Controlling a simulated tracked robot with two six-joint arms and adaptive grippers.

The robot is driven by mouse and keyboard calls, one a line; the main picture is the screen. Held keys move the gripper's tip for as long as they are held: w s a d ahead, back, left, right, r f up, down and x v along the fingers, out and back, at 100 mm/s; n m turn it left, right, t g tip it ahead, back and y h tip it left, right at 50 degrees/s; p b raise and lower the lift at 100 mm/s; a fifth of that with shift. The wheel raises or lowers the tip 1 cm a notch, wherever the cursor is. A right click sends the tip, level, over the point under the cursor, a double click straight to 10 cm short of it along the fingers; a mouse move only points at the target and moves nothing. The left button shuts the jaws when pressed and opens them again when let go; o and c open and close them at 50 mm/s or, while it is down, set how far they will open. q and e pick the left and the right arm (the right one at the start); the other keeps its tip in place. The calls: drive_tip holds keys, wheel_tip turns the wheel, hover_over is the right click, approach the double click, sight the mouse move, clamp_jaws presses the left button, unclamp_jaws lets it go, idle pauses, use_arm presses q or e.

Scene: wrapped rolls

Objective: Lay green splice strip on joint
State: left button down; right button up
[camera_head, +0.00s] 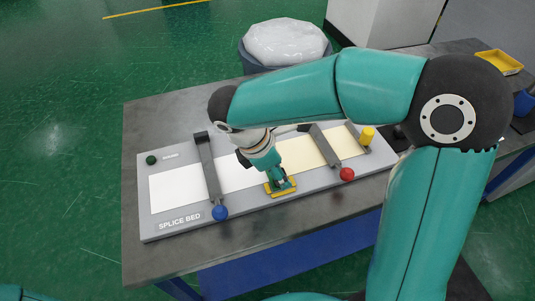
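The grey splice bed (185,224) lies on the table. It holds a white sheet (176,189) on the left and a cream sheet (300,155) on the right. The joint between the sheets is mostly hidden behind my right arm's wrist. My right gripper (279,184) points down at the front edge of the bed, just in front of the joint area. A small yellow piece (282,190) shows at its fingertips, with dark green between them. I cannot tell whether that green is the splice strip or part of the gripper. My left gripper is out of view.
A dark clamp bar with a blue knob (220,212) crosses the white sheet; another with a red knob (347,174) crosses the cream sheet. A yellow cylinder (367,136) stands at the bed's right end. A bin with a white liner (286,43) is behind the table (150,262).

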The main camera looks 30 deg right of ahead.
drive_tip(key=s+v, duration=0.1)
drive_tip(key=v, duration=0.9)
drive_tip(key=shift+w+a+r, duration=0.2)
drive_tip(key=shift+w+r, duration=0.05)
drive_tip(key=shift+w, duration=0.25)
